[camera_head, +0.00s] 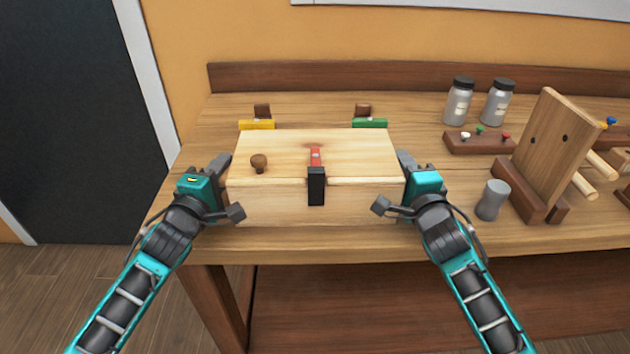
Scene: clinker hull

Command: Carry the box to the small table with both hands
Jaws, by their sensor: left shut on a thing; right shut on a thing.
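My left gripper (226,190) is shut at the box's left end. My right gripper (395,188) is shut at its right end. The inner fingers are partly hidden by the box. I cannot make out a separate small table.
The workbench (420,240) holds yellow (257,125) and green (370,123) blocks behind the box. To the right are two jars (459,103), a pegged strip (480,143), a grey cylinder (492,200) and an upright wooden board (550,150). A dark door (70,120) stands left; floor is open there.

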